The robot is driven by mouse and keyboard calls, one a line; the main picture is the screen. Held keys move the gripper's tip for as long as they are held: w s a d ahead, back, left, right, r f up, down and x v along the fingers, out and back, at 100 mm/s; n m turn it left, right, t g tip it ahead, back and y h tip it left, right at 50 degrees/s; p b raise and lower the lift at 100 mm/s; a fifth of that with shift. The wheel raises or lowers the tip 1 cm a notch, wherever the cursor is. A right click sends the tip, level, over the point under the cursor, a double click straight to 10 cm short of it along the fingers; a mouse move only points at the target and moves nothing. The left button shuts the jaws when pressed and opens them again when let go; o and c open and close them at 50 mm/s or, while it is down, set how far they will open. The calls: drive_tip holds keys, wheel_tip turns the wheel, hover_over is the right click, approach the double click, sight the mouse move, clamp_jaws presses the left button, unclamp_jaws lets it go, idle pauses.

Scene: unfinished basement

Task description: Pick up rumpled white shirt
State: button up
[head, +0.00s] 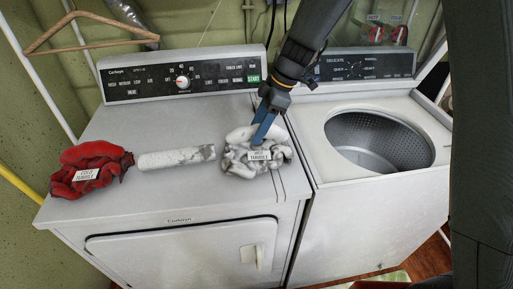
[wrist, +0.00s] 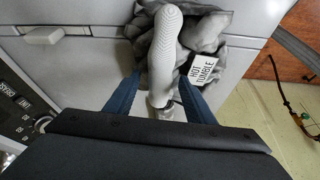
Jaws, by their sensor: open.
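The rumpled white shirt (head: 238,160) lies bunched with grey shading on the right part of the dryer top, carrying a white tag that reads HOT TUMBLE. It also shows in the wrist view (wrist: 205,30) as grey-white folds beside the tag. My gripper (head: 263,132) points down over the shirt, its blue fingertips at the cloth. In the wrist view my gripper (wrist: 158,95) has its fingers apart, with a pale ribbed piece between them; I cannot tell if that piece belongs to the shirt. Whether the fingers touch cloth is unclear.
A white rolled cloth (head: 176,157) and a red cloth bundle (head: 90,168) with a tag lie left on the dryer top (head: 150,115). The open washer drum (head: 375,140) is to the right. A wooden hanger (head: 90,45) hangs at upper left.

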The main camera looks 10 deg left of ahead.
clamp_jaws()
idle(0.3)
